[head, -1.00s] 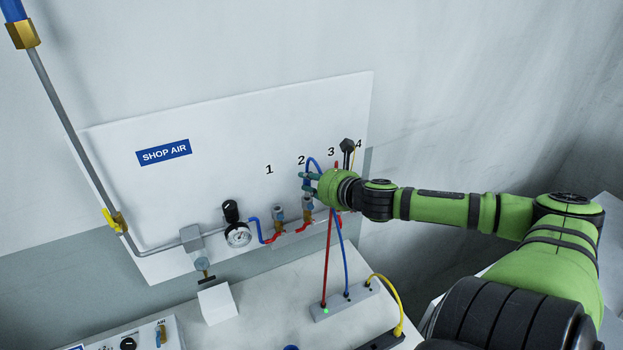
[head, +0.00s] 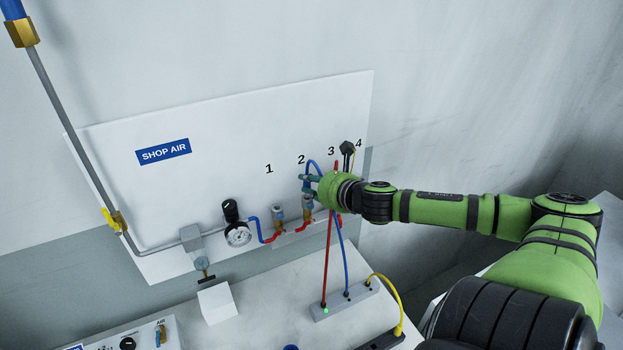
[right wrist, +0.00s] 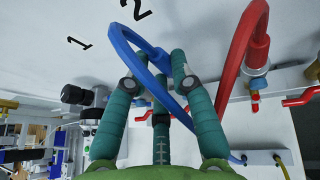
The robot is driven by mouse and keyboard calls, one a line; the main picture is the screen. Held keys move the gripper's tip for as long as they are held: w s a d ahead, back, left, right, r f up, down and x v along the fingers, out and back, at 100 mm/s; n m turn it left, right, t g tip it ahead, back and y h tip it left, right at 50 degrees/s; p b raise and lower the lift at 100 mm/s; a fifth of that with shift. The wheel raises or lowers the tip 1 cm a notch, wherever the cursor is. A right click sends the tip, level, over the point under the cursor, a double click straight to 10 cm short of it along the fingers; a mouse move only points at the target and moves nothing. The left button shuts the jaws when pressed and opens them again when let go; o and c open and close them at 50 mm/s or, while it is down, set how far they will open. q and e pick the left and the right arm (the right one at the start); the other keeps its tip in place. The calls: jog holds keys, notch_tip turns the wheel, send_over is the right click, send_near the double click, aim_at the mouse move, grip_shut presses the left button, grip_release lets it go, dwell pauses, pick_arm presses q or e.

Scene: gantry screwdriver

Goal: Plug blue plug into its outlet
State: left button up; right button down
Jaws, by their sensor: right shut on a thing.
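My right gripper (head: 308,183) is in front of the white panel below the number 2. Its teal fingers (right wrist: 153,68) are closed around the blue plug (right wrist: 155,58) at the end of a looped blue hose. In the head view the blue hose (head: 313,163) arches over the gripper, and the plug itself is mostly hidden. A brass outlet fitting (head: 307,203) is just below the fingertips. I cannot tell whether the plug touches it. My left gripper is not in view.
Another fitting (head: 278,213) and a gauge (head: 238,234) are to the left. A red hose (right wrist: 240,45) with its fitting stands right of my fingers in the wrist view. Below, a grey strip (head: 330,310) holds the red and blue lines, beside a yellow cable (head: 395,290).

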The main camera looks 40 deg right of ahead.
jog(key=shift+f+b, duration=0.75)
jog(key=shift+f, duration=0.45)
jog(key=c, duration=1)
grip_release()
jog(key=shift+r, duration=0.1)
jog(key=v, duration=1.2)
